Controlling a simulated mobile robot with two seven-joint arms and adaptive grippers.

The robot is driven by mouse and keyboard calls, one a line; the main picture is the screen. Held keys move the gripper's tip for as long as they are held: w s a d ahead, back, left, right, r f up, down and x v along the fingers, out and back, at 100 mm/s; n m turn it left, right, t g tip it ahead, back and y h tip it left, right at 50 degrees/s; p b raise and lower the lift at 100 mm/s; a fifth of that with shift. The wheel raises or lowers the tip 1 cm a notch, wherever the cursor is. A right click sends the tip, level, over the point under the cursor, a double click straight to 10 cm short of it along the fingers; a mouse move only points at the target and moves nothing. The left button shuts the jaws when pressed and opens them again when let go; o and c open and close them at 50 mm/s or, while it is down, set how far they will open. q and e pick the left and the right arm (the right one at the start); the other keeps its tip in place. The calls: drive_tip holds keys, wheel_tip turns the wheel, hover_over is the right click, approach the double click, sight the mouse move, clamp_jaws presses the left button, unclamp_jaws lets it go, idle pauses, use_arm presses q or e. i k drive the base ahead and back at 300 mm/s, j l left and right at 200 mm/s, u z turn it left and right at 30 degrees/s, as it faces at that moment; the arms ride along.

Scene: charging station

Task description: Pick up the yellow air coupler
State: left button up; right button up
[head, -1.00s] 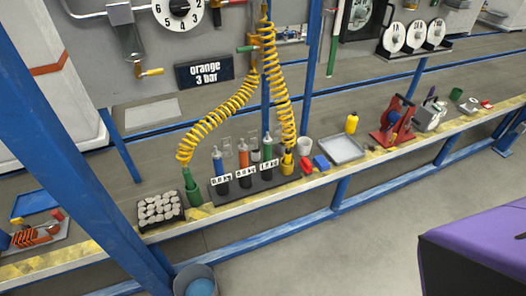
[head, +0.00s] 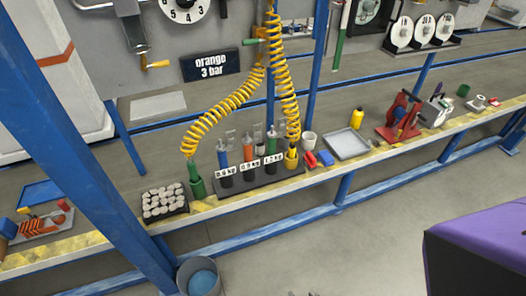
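The yellow air coupler (head: 291,158) stands upright at the right end of the dark holder rack (head: 262,180) on the bench. A yellow coiled hose (head: 287,90) runs up from it to the overhead fitting. A second coiled hose ends in a green coupler (head: 196,182) at the rack's left side. Neither of my grippers can be made out in the head view. Nothing is seen touching the yellow coupler.
Several bottles with weight labels stand in the rack. A white cup (head: 308,141), a red block (head: 310,160) and a blue block (head: 325,159) sit right of the coupler. A blue post (head: 75,150) crosses the left side. A bucket (head: 184,268) stands on the floor.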

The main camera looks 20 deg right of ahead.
sight(291, 149)
drive_tip(key=i+l+u, duration=0.15)
drive_tip(key=l, duration=0.55)
drive_tip(key=i+l+u, duration=0.2)
drive_tip(key=l, duration=0.45)
drive_tip(key=l+u, duration=0.15)
drive_tip(key=l, duration=0.55)
drive_tip(key=i+l+u, duration=0.1)
drive_tip(key=i+l, duration=0.35)
